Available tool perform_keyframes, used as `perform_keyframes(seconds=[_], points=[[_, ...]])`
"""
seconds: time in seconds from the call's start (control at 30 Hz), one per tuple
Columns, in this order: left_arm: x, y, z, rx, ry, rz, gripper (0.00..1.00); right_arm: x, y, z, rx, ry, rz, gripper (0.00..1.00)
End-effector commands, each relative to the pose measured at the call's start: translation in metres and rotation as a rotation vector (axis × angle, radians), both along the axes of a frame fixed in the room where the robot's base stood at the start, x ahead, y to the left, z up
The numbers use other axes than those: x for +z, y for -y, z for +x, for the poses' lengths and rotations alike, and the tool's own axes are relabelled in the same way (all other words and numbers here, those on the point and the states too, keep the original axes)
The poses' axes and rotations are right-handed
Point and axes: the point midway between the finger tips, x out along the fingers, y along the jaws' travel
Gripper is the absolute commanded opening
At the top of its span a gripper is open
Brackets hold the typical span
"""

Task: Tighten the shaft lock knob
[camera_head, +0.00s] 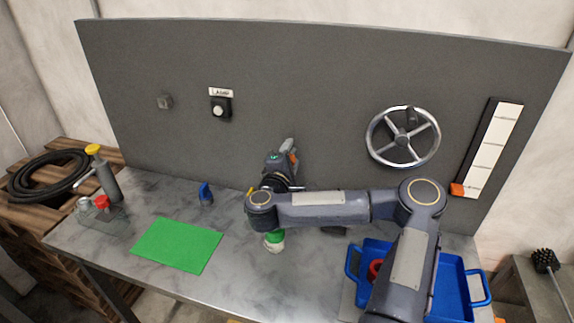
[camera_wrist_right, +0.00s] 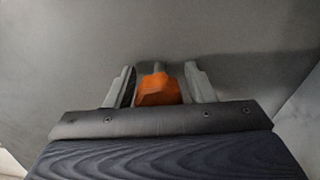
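An orange knob (camera_wrist_right: 158,91), which I take to be the shaft lock knob, shows between the fingers of my right gripper (camera_wrist_right: 161,84) in the wrist view. The fingers stand on either side of it with narrow gaps, so the gripper looks open around it. In the head view my right gripper (camera_head: 287,151) points at the grey panel, left of the handwheel (camera_head: 403,137), and a bit of the orange knob (camera_head: 293,158) shows beside it. My right wrist and gripper hide most of the knob's mount. My left gripper is not in view.
The grey panel (camera_head: 310,70) rises behind the metal table (camera_head: 120,222). A blue tray (camera_head: 455,285) lies under my right forearm. A green mat (camera_head: 177,244), a blue item (camera_head: 205,194) and a yellow-topped bottle (camera_head: 105,175) are on the left. A green-topped item (camera_head: 274,240) stands below my wrist.

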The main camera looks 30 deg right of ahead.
Motion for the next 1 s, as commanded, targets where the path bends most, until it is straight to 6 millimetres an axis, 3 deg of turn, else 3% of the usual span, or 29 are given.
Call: perform_keyframes(seconds=[0.37,1.0], points=[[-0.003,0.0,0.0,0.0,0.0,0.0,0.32,-0.001,-0.004,-0.002,0.003,-0.002,-0.002,0.55],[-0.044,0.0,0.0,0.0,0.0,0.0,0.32,-0.003,-0.05,-0.041,0.004,-0.001,-0.004,0.55]])
